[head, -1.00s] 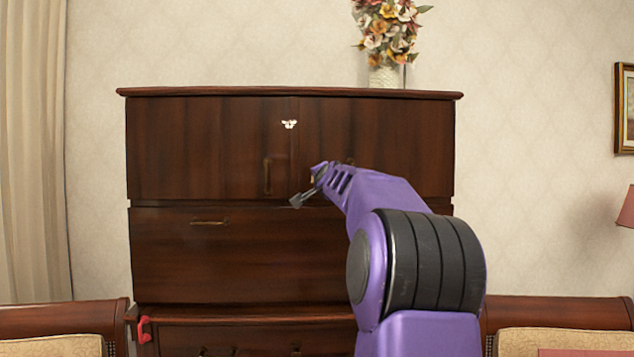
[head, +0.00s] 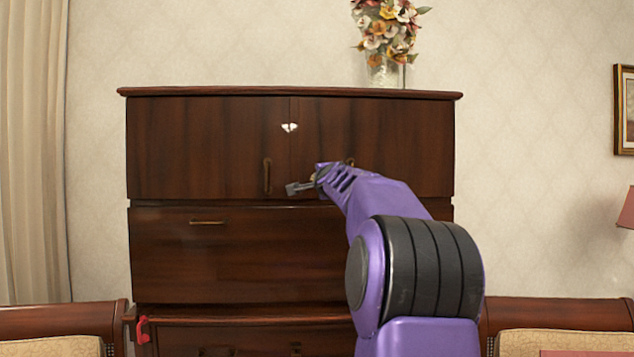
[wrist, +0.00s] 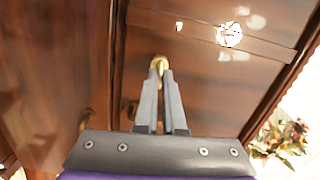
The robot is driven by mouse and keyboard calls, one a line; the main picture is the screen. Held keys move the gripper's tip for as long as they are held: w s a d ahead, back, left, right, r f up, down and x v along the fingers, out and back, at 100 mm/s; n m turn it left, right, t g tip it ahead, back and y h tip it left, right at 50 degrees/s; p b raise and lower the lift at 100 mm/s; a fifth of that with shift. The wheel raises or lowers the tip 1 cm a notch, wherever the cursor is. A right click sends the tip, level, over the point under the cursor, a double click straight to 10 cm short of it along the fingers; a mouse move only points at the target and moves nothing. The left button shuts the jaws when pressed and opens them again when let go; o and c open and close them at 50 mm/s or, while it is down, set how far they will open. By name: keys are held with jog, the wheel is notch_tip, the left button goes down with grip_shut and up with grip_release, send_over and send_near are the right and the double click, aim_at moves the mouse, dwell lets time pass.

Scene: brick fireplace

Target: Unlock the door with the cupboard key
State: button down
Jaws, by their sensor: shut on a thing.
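The dark wooden cupboard (head: 215,150) faces me, its two upper doors shut. A small white fitting or mark (head: 289,127) shows at the seam between the doors, near their top. My gripper (head: 290,188) is in front of the doors, below that mark and near the left door handle (head: 267,176). In the wrist view my gripper (wrist: 164,78) is shut on a small brass piece, which looks like the cupboard key (wrist: 158,65). Its far end is too small to make out. Bright white patches (wrist: 230,35) lie on the wood ahead; they may be glare.
A vase of flowers (head: 386,76) stands on top of the cupboard at the right. A wide drawer front (head: 230,260) is below the doors. A red object (head: 143,330) hangs at the lower left. Chairs (head: 60,320) flank the cupboard.

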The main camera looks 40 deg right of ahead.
jog(key=shift+m, duration=0.5)
jog(key=shift+m, duration=0.4)
jog(key=c, duration=0.9)
grip_release()
jog(key=shift+c, duration=0.2)
jog(key=shift+s+b, duration=0.1)
jog(key=shift+b, duration=0.2)
jog(key=b+v, duration=0.1)
jog(key=v, duration=0.6)
